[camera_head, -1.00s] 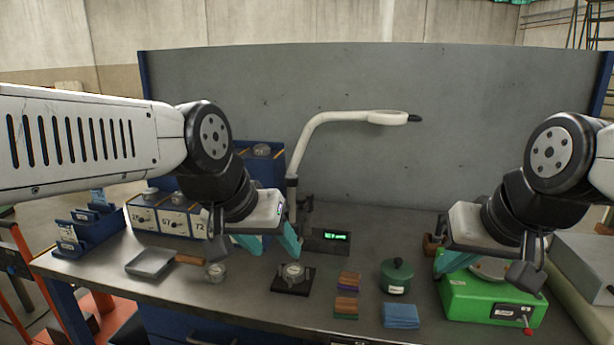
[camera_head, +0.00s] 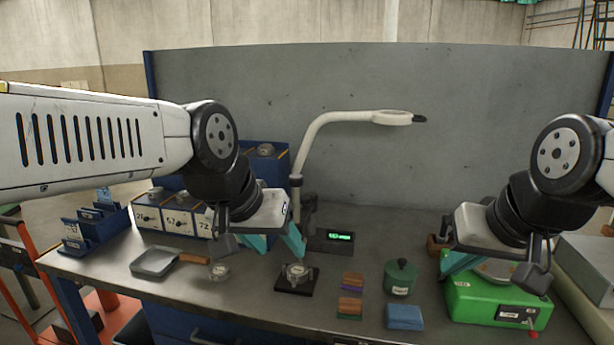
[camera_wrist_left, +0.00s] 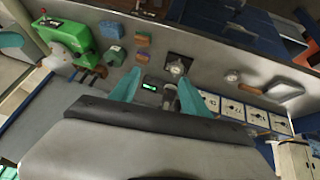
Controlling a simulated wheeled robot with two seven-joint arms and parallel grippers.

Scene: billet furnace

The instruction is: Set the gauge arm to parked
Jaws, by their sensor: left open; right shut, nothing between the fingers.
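A white curved arm (camera_head: 330,122) with a flat ring head and dark tip (camera_head: 418,119) rises from a post on the workbench and reaches right; I cannot tell if it is the gauge arm. A dark stand (camera_head: 309,208) beside the post is partly hidden; it may also be the gauge arm. My left gripper (camera_head: 277,246), teal-fingered, is open in front of the post, touching nothing that I can see. In the left wrist view the open fingers (camera_wrist_left: 160,90) frame a small display (camera_wrist_left: 149,87). My right gripper (camera_head: 457,264) is shut and empty above the green machine (camera_head: 490,303).
The workbench (camera_head: 240,300) holds a dial gauge on a black plate (camera_head: 294,285), a grey pan (camera_head: 155,262), a green pot (camera_head: 400,278), a blue block (camera_head: 404,317) and coloured blocks (camera_head: 350,297). Numbered boxes (camera_head: 175,220) stand at left. A grey panel (camera_head: 480,110) closes the back.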

